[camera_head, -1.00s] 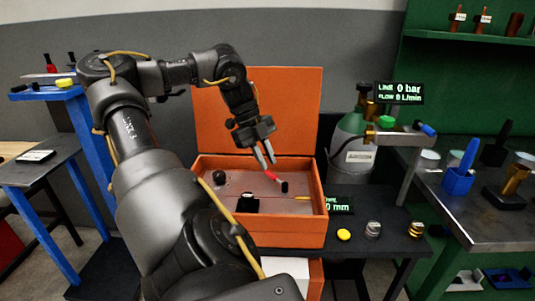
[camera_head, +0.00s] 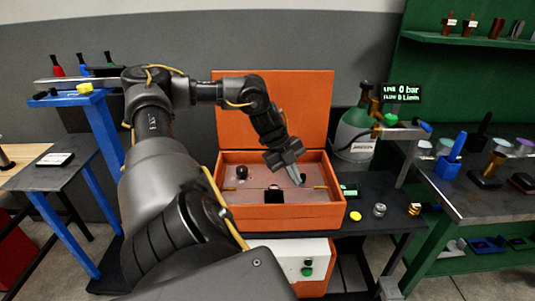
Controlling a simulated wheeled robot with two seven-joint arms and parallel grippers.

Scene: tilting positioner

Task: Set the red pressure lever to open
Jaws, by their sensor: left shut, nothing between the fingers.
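The open orange box (camera_head: 290,217) stands on the dark bench with its lid upright behind it. The red lever itself does not show; my left gripper hides that part of the panel. A small black end piece (camera_head: 303,178) shows just right of the fingertips. My left gripper (camera_head: 294,184) is shut and empty, pointing down into the box close to that piece; I cannot tell whether it touches. A black knob (camera_head: 242,172) stands on the panel's left side. My right gripper is not in view.
A gas cylinder (camera_head: 354,140) and a display reading 0 bar (camera_head: 402,93) stand to the right. A yellow button (camera_head: 355,216) and metal knobs (camera_head: 379,210) sit on the bench beside the box. A blue stand (camera_head: 92,140) is at left.

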